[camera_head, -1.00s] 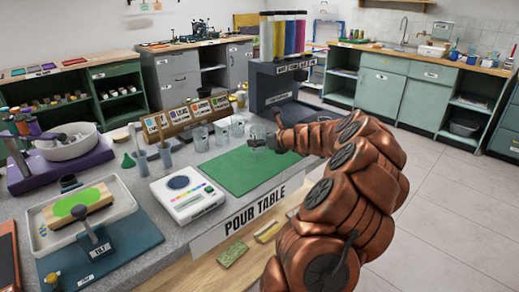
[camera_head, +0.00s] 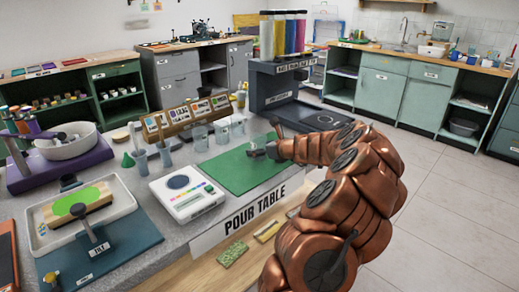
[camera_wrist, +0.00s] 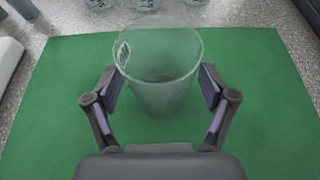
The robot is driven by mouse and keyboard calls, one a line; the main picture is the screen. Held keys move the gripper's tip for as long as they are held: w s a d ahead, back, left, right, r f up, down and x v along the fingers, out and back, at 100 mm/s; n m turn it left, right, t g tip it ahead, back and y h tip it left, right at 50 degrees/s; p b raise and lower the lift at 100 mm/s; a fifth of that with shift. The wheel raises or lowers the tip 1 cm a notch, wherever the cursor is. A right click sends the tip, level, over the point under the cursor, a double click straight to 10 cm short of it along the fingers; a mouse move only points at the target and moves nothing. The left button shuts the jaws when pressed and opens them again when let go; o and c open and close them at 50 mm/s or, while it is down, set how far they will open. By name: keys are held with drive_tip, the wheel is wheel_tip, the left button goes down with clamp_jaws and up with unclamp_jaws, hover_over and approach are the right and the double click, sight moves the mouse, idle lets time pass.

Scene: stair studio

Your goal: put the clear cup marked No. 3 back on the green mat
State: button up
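The clear cup (camera_head: 257,151) is over the green mat (camera_head: 235,172), at its back right part. In the wrist view the cup (camera_wrist: 160,75) looks upright, with a pale mark on its left side that I cannot read clearly. The mat (camera_wrist: 60,110) spreads around it. My gripper (camera_wrist: 159,85) has one finger on each side of the cup, with the pads seeming to touch its walls. In the head view my gripper (camera_head: 268,150) reaches in from the right. I cannot tell whether the cup's base touches the mat.
Other clear cups (camera_head: 221,131) stand behind the mat, by a wooden rack (camera_head: 190,118). A white scale (camera_head: 187,194) is left of the mat. A dark dispenser stand (camera_head: 280,90) with colored tubes is behind. The mat's front part is clear.

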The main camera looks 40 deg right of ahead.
drive_tip(key=shift+r, duration=0.15)
drive_tip(key=shift+s+r, duration=0.1)
drive_tip(key=shift+s, duration=0.15)
drive_tip(key=v, duration=1.1)
drive_tip(key=shift+s, duration=0.25)
drive_tip(key=shift+r, duration=0.1)
